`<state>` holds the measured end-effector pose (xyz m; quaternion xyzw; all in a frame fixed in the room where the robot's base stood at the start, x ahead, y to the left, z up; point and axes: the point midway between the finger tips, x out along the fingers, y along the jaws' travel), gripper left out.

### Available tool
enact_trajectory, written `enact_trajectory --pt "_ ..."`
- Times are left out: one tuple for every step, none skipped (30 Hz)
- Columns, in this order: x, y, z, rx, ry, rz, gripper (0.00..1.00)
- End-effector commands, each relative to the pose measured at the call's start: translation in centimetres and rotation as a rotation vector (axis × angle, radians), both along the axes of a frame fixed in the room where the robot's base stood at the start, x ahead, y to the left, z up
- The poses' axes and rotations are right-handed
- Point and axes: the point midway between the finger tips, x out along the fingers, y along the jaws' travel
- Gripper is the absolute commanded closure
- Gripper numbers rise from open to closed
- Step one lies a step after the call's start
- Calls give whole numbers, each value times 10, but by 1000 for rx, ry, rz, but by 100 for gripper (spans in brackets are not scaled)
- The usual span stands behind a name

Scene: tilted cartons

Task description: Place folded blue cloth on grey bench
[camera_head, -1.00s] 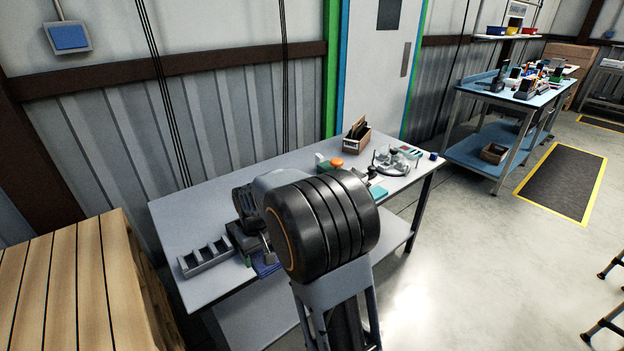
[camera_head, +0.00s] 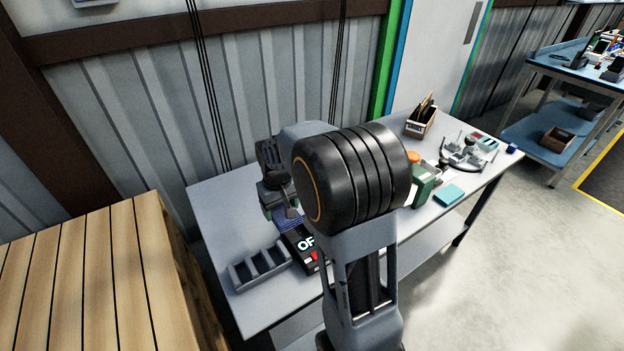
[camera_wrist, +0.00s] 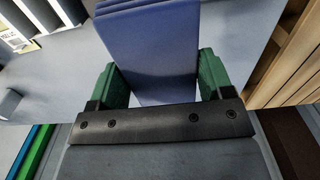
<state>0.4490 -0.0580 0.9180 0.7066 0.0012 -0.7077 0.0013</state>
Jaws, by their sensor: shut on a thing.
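The folded blue cloth (camera_wrist: 155,52) is between the green fingers of my gripper (camera_wrist: 160,88) in the wrist view, layered and flat-sided. My gripper is shut on it. In the head view my gripper (camera_head: 278,208) is over the left part of the grey bench (camera_head: 212,205), and a bit of the blue cloth (camera_head: 289,224) shows below it. My arm hides much of the cloth there. I cannot tell whether the cloth touches the bench top.
A grey compartment tray (camera_head: 262,268) and a black box with white letters (camera_head: 304,246) are close to the cloth. A teal block (camera_head: 449,195), a fixture (camera_head: 468,152) and a small carton (camera_head: 421,120) sit farther right. A slatted wooden crate (camera_head: 95,270) stands left. The bench's back-left corner is bare.

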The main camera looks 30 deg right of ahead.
Motion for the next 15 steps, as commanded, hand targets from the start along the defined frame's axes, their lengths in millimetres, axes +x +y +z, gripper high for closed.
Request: enact_trajectory --pt "0 -1 0 0 0 -2 49" --pt "0 -1 0 0 0 -3 49" --pt "2 -1 -1 0 0 -4 49" --pt "4 0 -2 0 1 -4 49" --pt "7 1 -4 0 1 -4 49" --pt "12 3 -6 0 2 -4 49" --pt "17 5 -9 0 2 -4 49" --pt "22 7 -11 0 3 -5 49" --pt "31 11 -15 0 3 -4 49" --pt "37 15 -19 1 4 -3 49" --pt "44 18 -23 1 5 -4 49" --pt "54 23 -27 0 5 -4 49" --pt "61 26 -31 0 4 -3 49" --pt "68 29 -34 0 3 -3 49" --pt "78 34 -38 0 3 -4 49"
